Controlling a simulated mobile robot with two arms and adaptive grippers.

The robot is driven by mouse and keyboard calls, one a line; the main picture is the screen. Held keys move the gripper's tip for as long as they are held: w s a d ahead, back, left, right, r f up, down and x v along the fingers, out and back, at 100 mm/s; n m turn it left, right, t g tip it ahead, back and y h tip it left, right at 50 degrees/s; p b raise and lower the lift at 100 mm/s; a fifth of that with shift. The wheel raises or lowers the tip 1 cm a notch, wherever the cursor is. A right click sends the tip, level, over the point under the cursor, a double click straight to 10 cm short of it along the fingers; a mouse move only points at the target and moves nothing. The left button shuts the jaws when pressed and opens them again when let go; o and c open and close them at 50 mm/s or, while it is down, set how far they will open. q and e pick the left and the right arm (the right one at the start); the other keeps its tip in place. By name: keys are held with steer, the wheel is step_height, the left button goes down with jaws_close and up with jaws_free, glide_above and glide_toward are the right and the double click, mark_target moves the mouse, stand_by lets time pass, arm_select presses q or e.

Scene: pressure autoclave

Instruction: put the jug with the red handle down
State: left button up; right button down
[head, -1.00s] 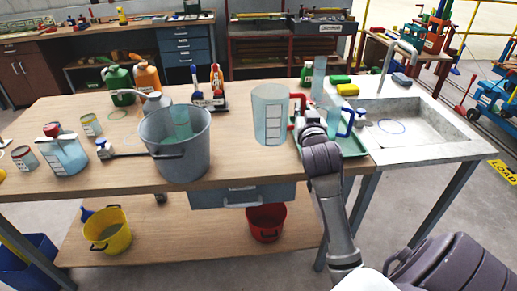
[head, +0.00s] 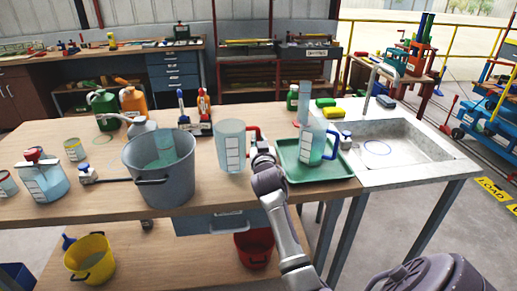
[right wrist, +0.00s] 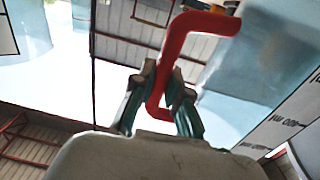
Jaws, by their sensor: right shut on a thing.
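The jug with the red handle (head: 231,148) is a clear, pale blue jug with a white scale label. It is upright over the wooden table, between the grey bucket and the green tray. I cannot tell whether its base touches the table. Its red handle (head: 254,133) points right. My right gripper (head: 261,153) is shut on that handle. In the right wrist view the red handle (right wrist: 181,52) runs between the two fingers (right wrist: 163,97), with the jug wall (right wrist: 240,75) at the right. My left gripper is not in view.
The grey bucket (head: 158,188) stands close on the left. The green tray (head: 331,171) on the right holds a blue-handled jug (head: 312,140) and a tall clear vessel (head: 304,100). The sink (head: 393,157) is farther right. Bare wood (head: 225,190) shows in front of the jug.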

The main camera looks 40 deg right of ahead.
steer(key=shift+f, duration=1.5)
steer(key=shift+s+f, duration=0.1)
steer(key=shift+f, duration=0.1)
steer(key=c, duration=1.2)
jaws_free()
steer(key=shift+r, duration=0.2)
steer(key=v, duration=1.2)
steer(key=shift+b, duration=0.35)
